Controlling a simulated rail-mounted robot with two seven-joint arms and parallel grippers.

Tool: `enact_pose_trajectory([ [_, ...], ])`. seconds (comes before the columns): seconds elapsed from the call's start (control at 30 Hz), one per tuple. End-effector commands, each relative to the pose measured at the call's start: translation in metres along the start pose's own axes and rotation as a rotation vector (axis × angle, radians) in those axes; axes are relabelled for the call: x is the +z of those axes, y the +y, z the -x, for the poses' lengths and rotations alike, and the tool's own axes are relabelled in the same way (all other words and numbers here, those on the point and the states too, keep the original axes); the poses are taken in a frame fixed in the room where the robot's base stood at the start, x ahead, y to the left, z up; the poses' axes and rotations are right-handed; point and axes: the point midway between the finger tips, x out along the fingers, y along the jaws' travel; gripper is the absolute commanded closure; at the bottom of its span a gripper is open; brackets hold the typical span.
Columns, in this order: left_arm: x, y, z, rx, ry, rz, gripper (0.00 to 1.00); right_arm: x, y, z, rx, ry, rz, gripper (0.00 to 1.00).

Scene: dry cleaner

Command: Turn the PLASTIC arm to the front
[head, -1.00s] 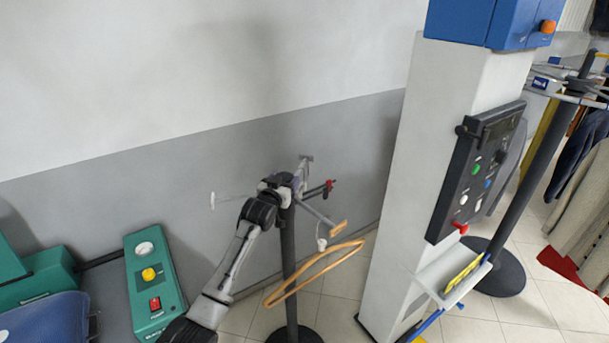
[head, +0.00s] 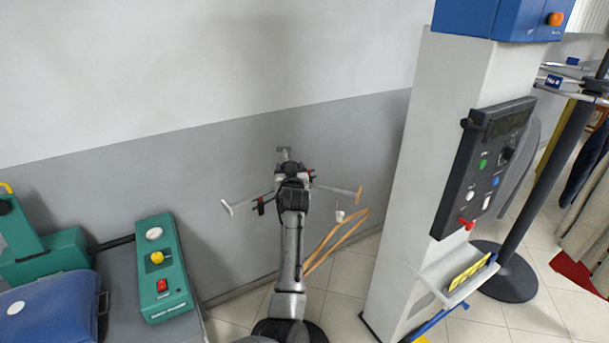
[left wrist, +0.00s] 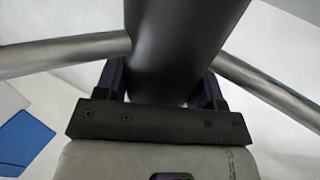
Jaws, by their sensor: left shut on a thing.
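A stand with several thin metal arms is in the middle of the head view. One arm with a white end (head: 226,207) points left, one with a grey end (head: 283,154) points to the wall, and one with an orange-brown end (head: 358,194) points right. I cannot read which is PLASTIC. My left gripper (head: 293,172) is at the stand's top and hides its hub. In the left wrist view my left gripper (left wrist: 160,85) is shut on a dark round post (left wrist: 178,40), with a metal arm (left wrist: 65,52) on either side. My right gripper is not in view.
A white column (head: 400,200) with a black button panel (head: 485,170) stands further right. A green control box (head: 160,268) is at the left. The grey wall (head: 130,180) is close behind.

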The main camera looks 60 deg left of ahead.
Motion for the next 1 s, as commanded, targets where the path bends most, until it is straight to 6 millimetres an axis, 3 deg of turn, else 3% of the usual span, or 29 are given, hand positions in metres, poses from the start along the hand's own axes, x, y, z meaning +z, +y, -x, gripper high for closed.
enact_pose_trajectory([
  [0.43, -0.0011, -0.0048, -0.0012, -0.015, 0.002, 0.0, 0.8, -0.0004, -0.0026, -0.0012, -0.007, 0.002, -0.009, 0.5],
  [0.47, -0.0012, -0.0048, -0.0012, -0.015, 0.002, 0.0, 0.36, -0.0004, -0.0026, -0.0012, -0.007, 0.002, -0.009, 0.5],
  [0.73, -0.001, -0.0047, -0.0012, -0.015, 0.001, 0.0, 0.12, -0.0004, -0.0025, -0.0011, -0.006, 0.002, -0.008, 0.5],
  [1.0, -0.0004, -0.0043, 0.0007, -0.014, 0.001, 0.0, 0.12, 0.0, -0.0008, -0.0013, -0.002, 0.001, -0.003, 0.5],
])
